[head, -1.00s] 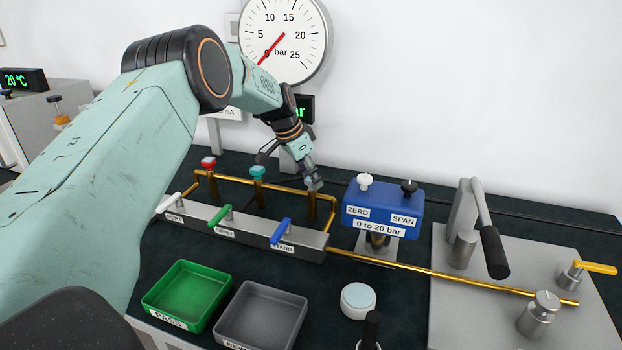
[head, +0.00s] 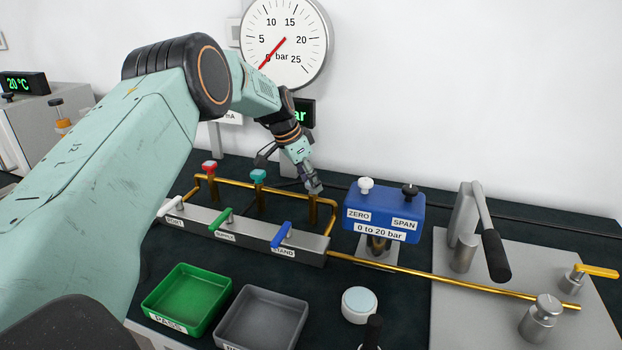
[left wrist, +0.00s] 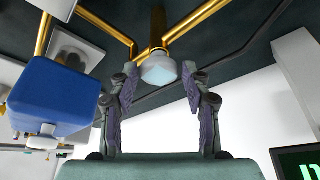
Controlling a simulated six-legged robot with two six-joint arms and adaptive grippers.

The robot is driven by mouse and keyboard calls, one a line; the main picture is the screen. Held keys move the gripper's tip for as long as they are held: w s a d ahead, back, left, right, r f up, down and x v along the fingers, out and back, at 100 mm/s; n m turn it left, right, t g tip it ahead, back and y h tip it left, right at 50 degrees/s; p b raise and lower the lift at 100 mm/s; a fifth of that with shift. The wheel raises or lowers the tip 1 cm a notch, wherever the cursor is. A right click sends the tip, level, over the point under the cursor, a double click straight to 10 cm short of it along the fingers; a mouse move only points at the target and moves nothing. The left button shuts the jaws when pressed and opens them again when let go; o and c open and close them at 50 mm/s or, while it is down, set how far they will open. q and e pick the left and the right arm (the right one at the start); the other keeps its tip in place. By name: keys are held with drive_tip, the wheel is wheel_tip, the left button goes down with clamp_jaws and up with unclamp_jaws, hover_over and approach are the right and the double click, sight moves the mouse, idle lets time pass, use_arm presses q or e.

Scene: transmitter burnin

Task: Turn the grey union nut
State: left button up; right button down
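The grey union nut (left wrist: 160,68) shows in the left wrist view as a pale round cap with a bluish end face, where the brass pipes meet. My left gripper (left wrist: 160,88) is open, with one finger to each side of the nut's near end. I cannot tell whether the fingers touch it; no grip shows. In the head view my left gripper (head: 314,187) points down over the right-hand brass upright, and the nut is hidden there. My right gripper is in neither view.
The blue transmitter box (head: 383,212) stands close right of the left gripper. The valve manifold (head: 245,236) with coloured levers lies in front. A green tray (head: 187,297), a grey tray (head: 262,318) and a hand pump (head: 480,235) stand nearer. A gauge (head: 284,42) hangs behind.

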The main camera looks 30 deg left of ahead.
use_arm(q)
drive_tip(key=shift+o, duration=1.1)
drive_tip(key=shift+s+r, duration=0.1)
drive_tip(key=shift+w+d, duration=0.1)
drive_tip(key=shift+w, duration=0.15)
drive_tip(key=v, duration=1.2)
drive_tip(key=shift+s, duration=0.15)
drive_tip(key=shift+o, duration=0.2)
